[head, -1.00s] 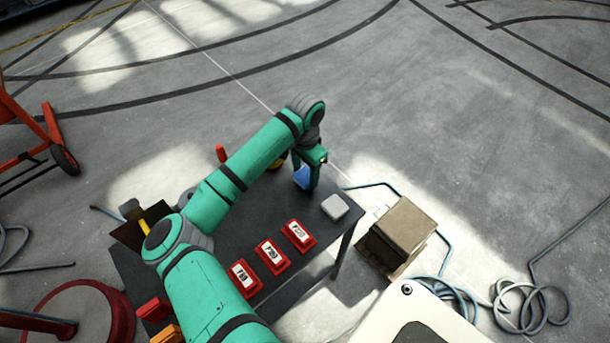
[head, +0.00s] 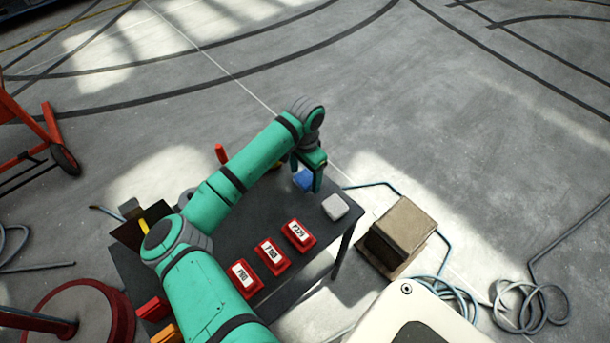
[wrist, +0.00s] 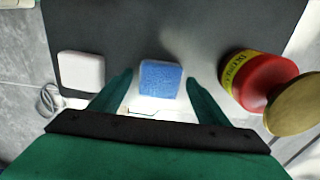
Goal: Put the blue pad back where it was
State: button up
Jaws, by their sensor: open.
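The blue pad (wrist: 160,79) lies on the dark table (wrist: 125,25), between and just beyond the two fingertips of my gripper (wrist: 159,85) in the wrist view. My gripper is open and does not touch the pad there. In the head view the blue pad (head: 303,179) shows at the table's far end, partly hidden by my gripper (head: 308,176). A white pad (wrist: 81,71) lies to the left of the blue pad in the wrist view; it also shows in the head view (head: 335,207).
A red round item with a yellow label (wrist: 258,80) stands right of the blue pad. Several red labelled blocks (head: 271,255) sit in a row on the table. A cardboard box (head: 400,232) and coiled hoses (head: 530,305) lie on the floor to the right.

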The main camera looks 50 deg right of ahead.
aim_at(305, 178)
notch_tip(305, 178, up, 12)
dwell(0.5)
dwell(0.4)
